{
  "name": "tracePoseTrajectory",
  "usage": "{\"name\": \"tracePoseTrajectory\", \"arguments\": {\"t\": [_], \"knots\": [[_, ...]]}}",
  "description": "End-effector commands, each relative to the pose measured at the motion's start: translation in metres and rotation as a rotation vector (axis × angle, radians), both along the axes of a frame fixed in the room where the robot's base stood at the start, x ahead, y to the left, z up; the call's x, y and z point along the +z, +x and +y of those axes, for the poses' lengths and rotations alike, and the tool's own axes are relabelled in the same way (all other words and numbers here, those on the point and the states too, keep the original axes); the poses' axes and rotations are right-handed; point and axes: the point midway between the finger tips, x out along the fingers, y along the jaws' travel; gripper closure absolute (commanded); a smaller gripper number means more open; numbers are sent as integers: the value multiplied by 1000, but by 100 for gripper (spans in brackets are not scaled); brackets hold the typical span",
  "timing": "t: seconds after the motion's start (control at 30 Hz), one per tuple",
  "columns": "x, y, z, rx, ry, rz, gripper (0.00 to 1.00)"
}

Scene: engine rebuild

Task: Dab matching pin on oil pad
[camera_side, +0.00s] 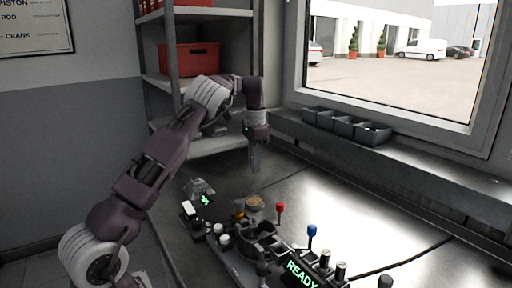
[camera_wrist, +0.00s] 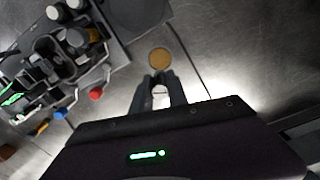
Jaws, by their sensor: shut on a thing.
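My gripper (camera_side: 255,168) points down above the bench, shown from the side. In the wrist view my gripper (camera_wrist: 159,84) is shut on a small pale metal pin (camera_wrist: 159,91), of which only the end shows between the fingers. In the side view the pin cannot be made out. The oil pad, a round amber disc (camera_wrist: 160,58), lies just beyond the fingertips in the wrist view. In the side view the oil pad (camera_side: 255,202) is on the bench below the gripper, with a clear gap between them.
The engine fixture (camera_wrist: 75,45) stands close to the pad, with white-topped cylinders (camera_side: 223,239). A red knob (camera_side: 280,207) and a blue knob (camera_side: 311,230) stick up near it. A READY display (camera_side: 301,272) is in front. Dark bins (camera_side: 345,125) line the window ledge. The bench's right side is mostly clear.

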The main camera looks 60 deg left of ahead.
Motion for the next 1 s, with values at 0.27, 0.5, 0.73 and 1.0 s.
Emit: {"name": "tracePoseTrajectory", "arguments": {"t": [0.27,0.5,0.73,1.0], "knots": [[-39,0,-1,0,0,0,100],[-60,0,-1,-1,0,2,100],[-75,0,0,0,-1,0,100],[-95,-1,0,0,0,2,100]]}}
